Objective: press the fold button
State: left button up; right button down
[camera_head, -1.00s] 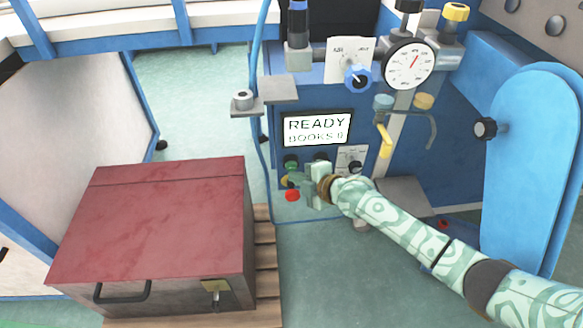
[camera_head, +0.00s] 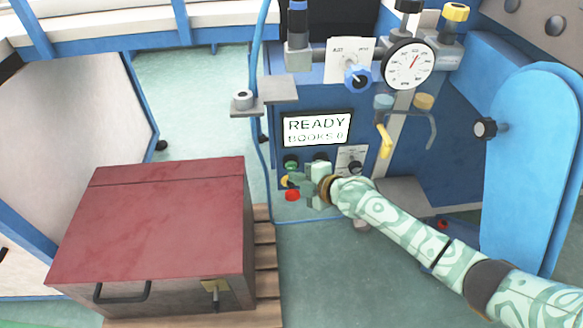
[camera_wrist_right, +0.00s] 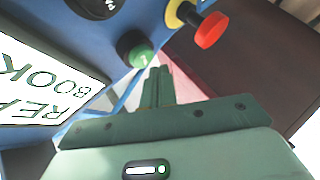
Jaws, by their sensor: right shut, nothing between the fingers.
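The blue control panel (camera_head: 268,168) holds a green button (camera_head: 291,161), a red button (camera_head: 292,195) with a yellow collar, and a dark knob (camera_head: 321,157). I cannot read which button is marked fold. My right gripper (camera_head: 291,178) is shut and empty, in front of the panel between the green and red buttons. In the right wrist view its closed fingertips (camera_wrist_right: 158,72) appear just below the green button (camera_wrist_right: 138,48), with the red button (camera_wrist_right: 211,30) to the right. I cannot tell whether they touch anything. My left gripper is out of view.
The display (camera_head: 317,129) above the buttons reads READY, BOOKS 0. A dark red box (camera_head: 160,215) on a wooden pallet (camera_head: 264,255) stands left of the panel. A gauge (camera_head: 410,65) and a yellow-handled lever (camera_head: 384,140) are at upper right. Open floor (camera_head: 330,275) lies below.

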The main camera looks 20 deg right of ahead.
jog(key=shift+w, duration=0.15)
dwell(0.5)
jog(key=shift+w+d+b, duration=0.15)
jog(key=shift+w+b, duration=0.1)
jog(key=shift+b, duration=0.1)
